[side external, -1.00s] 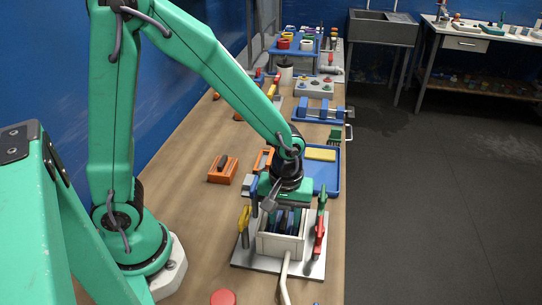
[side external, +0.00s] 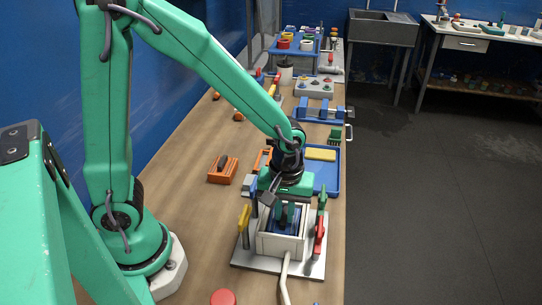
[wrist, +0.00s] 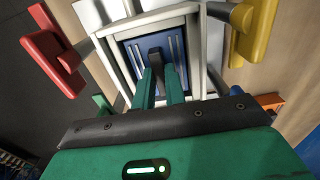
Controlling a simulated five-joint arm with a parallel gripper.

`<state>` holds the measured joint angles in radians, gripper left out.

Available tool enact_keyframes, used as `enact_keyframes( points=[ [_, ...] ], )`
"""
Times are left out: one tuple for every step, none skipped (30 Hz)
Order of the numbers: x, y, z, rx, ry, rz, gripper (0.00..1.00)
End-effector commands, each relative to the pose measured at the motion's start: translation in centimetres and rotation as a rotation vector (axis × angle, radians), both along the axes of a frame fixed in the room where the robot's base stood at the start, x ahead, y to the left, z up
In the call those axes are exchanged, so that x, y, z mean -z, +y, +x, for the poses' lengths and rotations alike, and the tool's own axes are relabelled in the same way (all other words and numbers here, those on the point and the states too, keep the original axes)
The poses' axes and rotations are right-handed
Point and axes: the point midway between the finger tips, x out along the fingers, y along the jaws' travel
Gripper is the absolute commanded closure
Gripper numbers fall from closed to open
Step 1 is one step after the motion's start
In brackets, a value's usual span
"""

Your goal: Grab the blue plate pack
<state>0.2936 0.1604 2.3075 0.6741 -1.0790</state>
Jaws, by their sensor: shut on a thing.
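The blue plate pack (side external: 294,226) is inside the white open-topped box (side external: 296,246) on a pale base plate. The wrist view shows its ribbed blue top (wrist: 174,44) framed by the box walls, with a dark handle (wrist: 155,55) in its middle. My gripper (side external: 286,217) comes down from above into the box opening. Its two green fingers (wrist: 161,76) are shut on the handle of the pack. The lower part of the pack is hidden by the box walls.
A yellow-handled valve (side external: 243,222) stands left of the box and a red-handled one (side external: 319,232) right of it. Blue and green handles stand behind them. A pale hose (side external: 285,275) runs off the front. A blue tray (side external: 329,175) and orange holder (side external: 222,170) lie behind.

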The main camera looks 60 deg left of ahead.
Motion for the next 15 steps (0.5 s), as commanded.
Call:
enact_keyframes(
  points=[
    [-0.6,0.0,0.1,0.000,-0.006,-0.001,1.00],
    [-1.0,0.0,0.1,0.000,-0.006,-0.001,1.00],
    [-1.4,0.0,0.1,0.000,-0.006,-0.001,1.00],
    [-1.9,0.0,0.1,0.000,-0.006,-0.002,1.00],
    [-2.3,0.0,0.1,0.000,-0.006,-0.001,1.00],
    [-2.9,0.0,0.1,0.000,-0.006,-0.002,1.00],
    [-3.3,0.0,0.1,0.000,-0.006,-0.001,1.00],
    [-3.7,0.0,0.1,0.000,-0.006,-0.002,1.00],
    [-4.4,0.0,0.1,0.000,-0.006,-0.002,1.00],
    [-4.8,0.0,0.1,0.000,-0.006,-0.002,1.00],
    [-5.3,0.0,0.1,0.000,-0.006,-0.002,1.00],
    [-5.9,0.0,0.1,0.000,-0.006,-0.001,1.00],
    [-6.3,0.0,0.1,0.000,-0.006,-0.001,1.00],
    [-6.6,0.0,0.1,0.000,-0.006,-0.001,1.00],
    [-7.1,0.0,0.1,0.000,-0.006,-0.001,1.00]
  ],
)
